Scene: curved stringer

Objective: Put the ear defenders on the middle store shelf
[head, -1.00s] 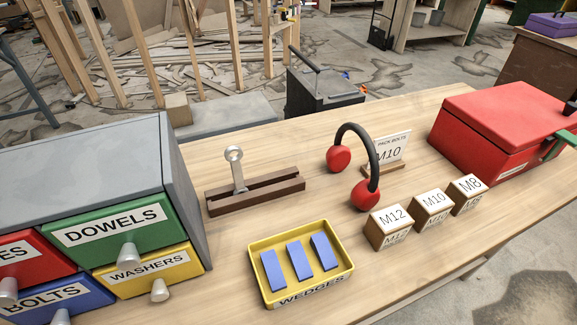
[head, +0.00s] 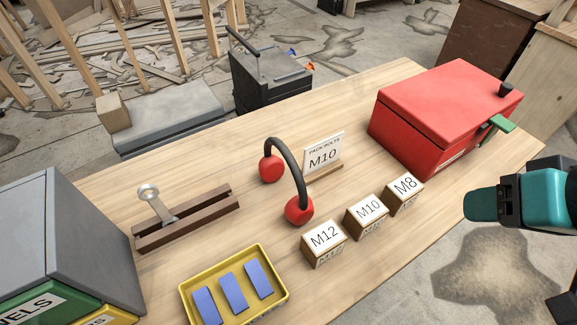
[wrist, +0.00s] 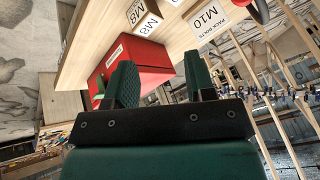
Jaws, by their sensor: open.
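The ear defenders (head: 298,172) have red cups and a dark band. They stand on the wooden bench in the head view, between the M10 card and the labelled blocks. One red cup shows at the top edge of the wrist view (wrist: 258,10). My gripper (wrist: 160,85) is open and empty in the wrist view, its two green-padded fingers apart. In the head view my teal arm end (head: 490,205) is at the right edge, beyond the bench edge and well apart from the ear defenders. I cannot make out the middle store shelf.
A red box (head: 440,115) with a green latch stands at the bench's right end. M12 (head: 324,243), M10 (head: 366,217) and M8 (head: 404,191) blocks line the front. An M10 card (head: 324,155), a yellow wedge tray (head: 188,294) and a grey drawer unit (head: 70,240) also stand there.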

